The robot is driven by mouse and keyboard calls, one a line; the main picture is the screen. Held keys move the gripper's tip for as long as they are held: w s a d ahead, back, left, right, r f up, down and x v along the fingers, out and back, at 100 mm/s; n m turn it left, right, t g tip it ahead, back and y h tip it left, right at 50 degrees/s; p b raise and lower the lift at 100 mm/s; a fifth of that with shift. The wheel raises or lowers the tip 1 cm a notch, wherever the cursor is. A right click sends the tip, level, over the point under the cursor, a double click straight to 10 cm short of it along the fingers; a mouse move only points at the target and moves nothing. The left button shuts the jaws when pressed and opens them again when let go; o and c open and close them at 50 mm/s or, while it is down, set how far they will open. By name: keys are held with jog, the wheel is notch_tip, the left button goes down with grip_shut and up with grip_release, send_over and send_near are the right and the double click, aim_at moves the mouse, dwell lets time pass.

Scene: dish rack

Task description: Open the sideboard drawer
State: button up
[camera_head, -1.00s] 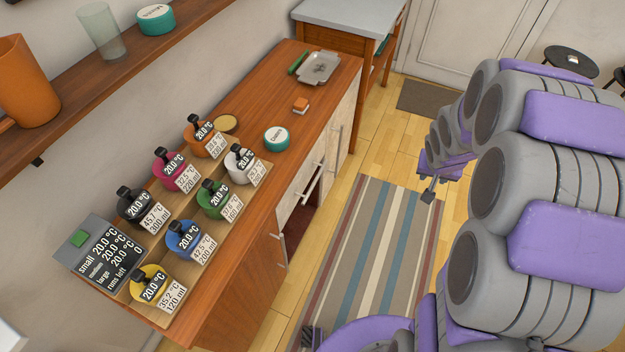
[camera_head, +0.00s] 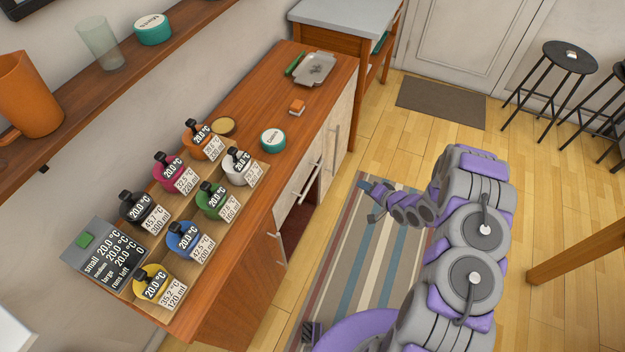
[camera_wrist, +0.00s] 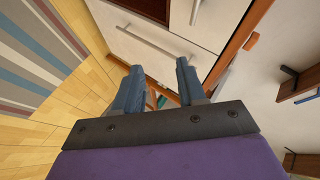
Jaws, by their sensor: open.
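The sideboard (camera_head: 212,318) is wooden with pale fronts and stands along the wall. Its drawer front (camera_head: 297,186) carries a long bar handle (camera_head: 311,180) and lies above a dark opening. I cannot tell any gap at the drawer; it looks closed. In the wrist view the drawer's handle (camera_wrist: 195,11) is at the top edge, partly cut off. My gripper (camera_head: 368,203) hangs over the rug, right of the sideboard and apart from it. In the wrist view my gripper (camera_wrist: 156,72) has its fingers spread and empty, pointing towards the door front beside the drawer.
A door handle (camera_wrist: 148,40) lies ahead of the fingers. The dark opening (camera_head: 291,226) is under the drawer. Cups, a dispenser board and a tray (camera_head: 316,69) stand on top. The striped rug (camera_head: 352,260) leaves free floor. Stools (camera_head: 558,70) stand far right.

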aim_at(312, 180)
jog(key=s+a+f+m+t+y, duration=0.2)
jog(key=s+a+f+m+y, duration=0.15)
jog(key=s+a, duration=0.35)
jog(key=shift+n+y, duration=0.25)
jog(key=shift+y, duration=0.2)
jog(key=b+x, duration=0.1)
jog(key=x, duration=0.8)
jog(key=b+x, duration=0.1)
jog(key=x, duration=0.8)
jog(key=shift+w+r, duration=0.15)
jog(key=shift+r, duration=0.05)
jog(key=shift+a, duration=0.15)
jog(key=shift+c, duration=0.3)
grip_shut()
jog(key=shift+d, duration=0.2)
